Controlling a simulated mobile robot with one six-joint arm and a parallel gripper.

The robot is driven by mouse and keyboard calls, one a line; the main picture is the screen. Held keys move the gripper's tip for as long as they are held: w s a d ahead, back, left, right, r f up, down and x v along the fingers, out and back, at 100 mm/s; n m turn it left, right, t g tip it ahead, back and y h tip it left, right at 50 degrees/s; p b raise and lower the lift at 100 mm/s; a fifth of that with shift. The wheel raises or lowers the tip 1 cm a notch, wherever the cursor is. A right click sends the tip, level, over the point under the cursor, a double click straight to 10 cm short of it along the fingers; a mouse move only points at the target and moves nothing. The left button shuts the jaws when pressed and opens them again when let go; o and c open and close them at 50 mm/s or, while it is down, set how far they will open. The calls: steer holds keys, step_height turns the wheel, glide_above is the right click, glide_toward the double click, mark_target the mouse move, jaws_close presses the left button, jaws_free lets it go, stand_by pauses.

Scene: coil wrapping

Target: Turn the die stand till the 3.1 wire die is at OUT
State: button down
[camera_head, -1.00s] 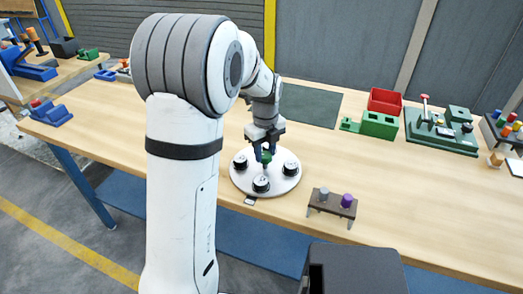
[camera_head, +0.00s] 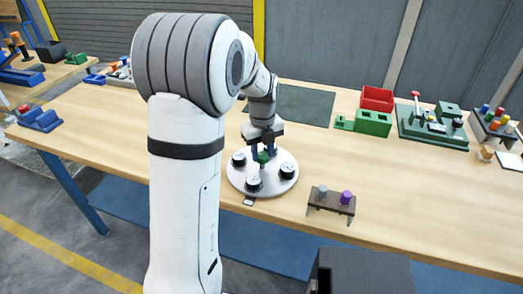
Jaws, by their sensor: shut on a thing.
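The die stand is a round white turntable (camera_head: 270,189) on the wooden bench, with several black dies (camera_head: 254,184) around its rim. The die labels are too small to read, so I cannot tell which one is the 3.1 wire die. A green knob (camera_head: 263,158) stands at its middle. My gripper (camera_head: 263,153) points down over the stand and is shut on the green knob. A small dark plate (camera_head: 249,201) lies at the stand's front edge; its marking cannot be read. My arm hides part of the bench to the left.
A small brown rack (camera_head: 331,203) with a grey and a purple peg stands right of the stand. A red bin (camera_head: 377,98), green blocks (camera_head: 373,122) and a green fixture (camera_head: 433,125) are at the back right. A dark mat (camera_head: 304,105) lies behind the stand.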

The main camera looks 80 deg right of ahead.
mark_target(262, 155)
steer(key=shift+a+f, duration=0.15)
steer(key=shift+f, duration=0.05)
steer(key=c, duration=1.2)
jaws_free()
steer(key=shift+s, duration=0.15)
steer(key=shift+o, duration=1)
steer(key=shift+r, duration=0.1)
steer(key=shift+r, duration=0.3)
step_height(262, 155, up, 7)
steer(key=shift+r, duration=0.15)
